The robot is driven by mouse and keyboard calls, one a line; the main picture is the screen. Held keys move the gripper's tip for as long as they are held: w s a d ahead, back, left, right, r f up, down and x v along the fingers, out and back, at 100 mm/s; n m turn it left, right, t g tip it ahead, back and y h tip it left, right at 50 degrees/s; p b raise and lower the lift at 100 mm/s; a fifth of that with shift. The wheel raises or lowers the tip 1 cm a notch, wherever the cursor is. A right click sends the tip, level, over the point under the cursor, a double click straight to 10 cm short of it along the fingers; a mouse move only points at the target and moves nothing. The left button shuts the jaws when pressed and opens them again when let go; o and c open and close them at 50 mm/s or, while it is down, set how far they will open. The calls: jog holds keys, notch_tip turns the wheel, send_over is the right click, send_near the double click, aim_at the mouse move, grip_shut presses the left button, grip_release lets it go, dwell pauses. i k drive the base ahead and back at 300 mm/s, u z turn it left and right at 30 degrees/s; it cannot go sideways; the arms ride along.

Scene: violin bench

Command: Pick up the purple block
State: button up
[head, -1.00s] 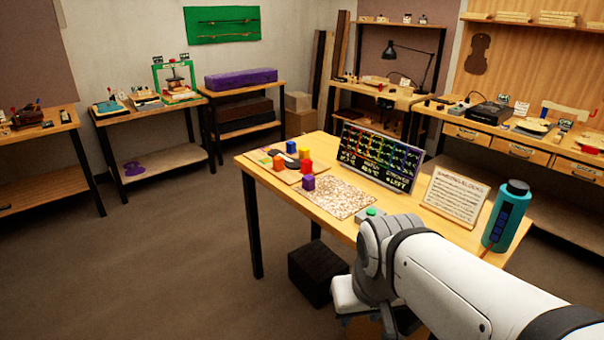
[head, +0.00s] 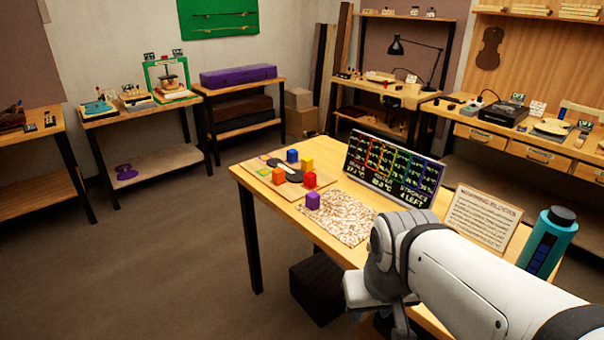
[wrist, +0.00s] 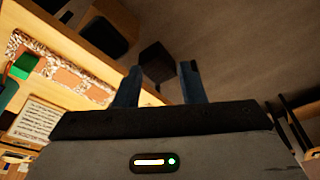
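The purple block (head: 313,201) sits upright on the speckled mat (head: 345,222) on the front table, at the mat's far left edge in the head view. My gripper (wrist: 162,78) is open in the wrist view, with nothing between its two blue-grey fingers but the floor and a dark box beyond. In the head view, my arm hangs over the table's near right edge, to the right of and well apart from the purple block. I cannot make out the purple block in the wrist view.
A board (head: 262,171) with red, orange, yellow and blue blocks lies just beyond the purple block. A dark display panel (head: 392,170), a sign (head: 482,217) and a teal bottle (head: 548,241) stand along the table's right side. A green block (wrist: 24,65) shows in the wrist view.

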aim_at(312, 199)
jog(key=i, duration=0.45)
jog(key=u, duration=2.15)
jog(key=i, duration=2.05)
jog(key=z, duration=3.3)
